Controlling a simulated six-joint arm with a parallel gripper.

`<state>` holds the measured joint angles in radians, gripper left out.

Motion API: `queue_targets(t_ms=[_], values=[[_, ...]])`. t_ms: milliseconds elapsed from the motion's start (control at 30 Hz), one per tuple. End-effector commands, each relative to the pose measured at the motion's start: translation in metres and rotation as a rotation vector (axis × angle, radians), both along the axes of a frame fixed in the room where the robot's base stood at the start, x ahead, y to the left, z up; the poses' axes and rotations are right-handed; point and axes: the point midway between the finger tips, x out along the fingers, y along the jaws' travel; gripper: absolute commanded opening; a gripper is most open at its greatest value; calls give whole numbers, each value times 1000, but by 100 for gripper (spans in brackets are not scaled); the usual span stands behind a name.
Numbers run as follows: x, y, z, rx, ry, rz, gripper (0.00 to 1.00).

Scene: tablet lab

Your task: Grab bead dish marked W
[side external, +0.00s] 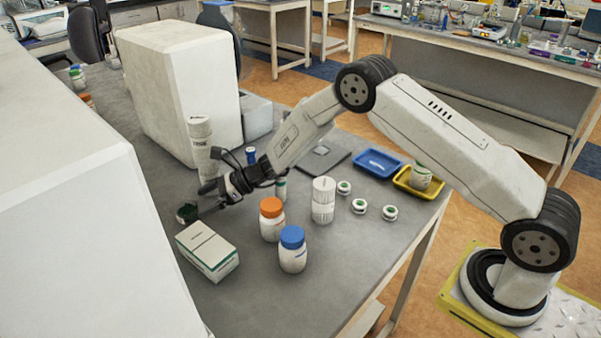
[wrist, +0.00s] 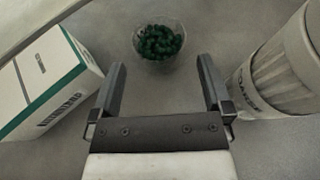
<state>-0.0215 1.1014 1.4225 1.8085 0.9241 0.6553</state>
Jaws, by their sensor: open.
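A small clear round dish of dark green beads (wrist: 160,42) sits on the grey bench, just beyond my fingertips in the wrist view. In the side view the dish (side external: 187,213) is at the left, behind the white box. No letter W can be read on it. My gripper (wrist: 164,72) is open and empty, its two fingers spread to either side of the line to the dish. In the side view my gripper (side external: 210,198) is low over the bench, just right of the dish, apparently apart from it.
A white carton with a green stripe (wrist: 45,85) stands close left of my fingers, and a ribbed white container (wrist: 275,75) close right. Orange-capped (side external: 272,220) and blue-capped (side external: 292,250) bottles stand nearby. A blue tray (side external: 378,163) and yellow tray (side external: 430,192) lie farther right.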

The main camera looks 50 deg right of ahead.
Motion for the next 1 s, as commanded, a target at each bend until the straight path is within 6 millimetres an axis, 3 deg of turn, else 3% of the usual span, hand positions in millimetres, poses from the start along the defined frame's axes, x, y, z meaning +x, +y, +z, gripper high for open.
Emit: queue_targets(t_ms=[367,700,1000], values=[[4,7,-3,-1,1,0,100],[19,34,-15,-1,0,1,100],[26,45,-20,-1,0,-1,100]])
